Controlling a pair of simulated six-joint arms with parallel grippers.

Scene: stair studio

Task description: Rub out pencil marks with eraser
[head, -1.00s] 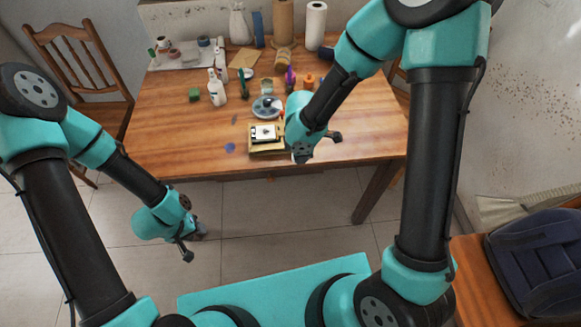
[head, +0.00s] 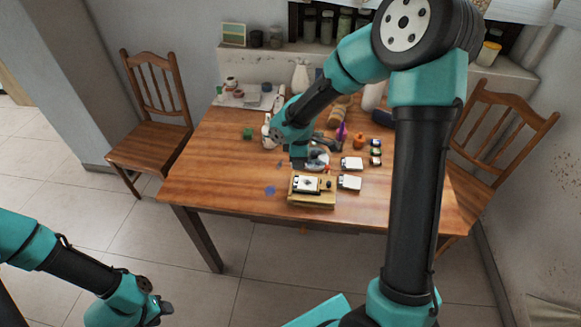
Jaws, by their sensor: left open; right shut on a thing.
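My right gripper (head: 312,160) is over the middle of the table, just behind a yellowish block (head: 312,200). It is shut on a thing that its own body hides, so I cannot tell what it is. On the block lies a white piece (head: 297,184) with a dark mark at its middle; I cannot tell whether this is pencil. Two similar white pieces (head: 351,163) lie to the right of the block. I cannot pick out an eraser. My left gripper (head: 158,310) is open and empty, low at the lower left, away from the table.
A grey dish (head: 318,160) is partly hidden by my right gripper. A green block (head: 247,133), a purple item (head: 341,132), an orange item (head: 359,141) and small jars (head: 375,151) stand around. The table's (head: 215,165) left part is clear. Chairs (head: 150,150) flank it.

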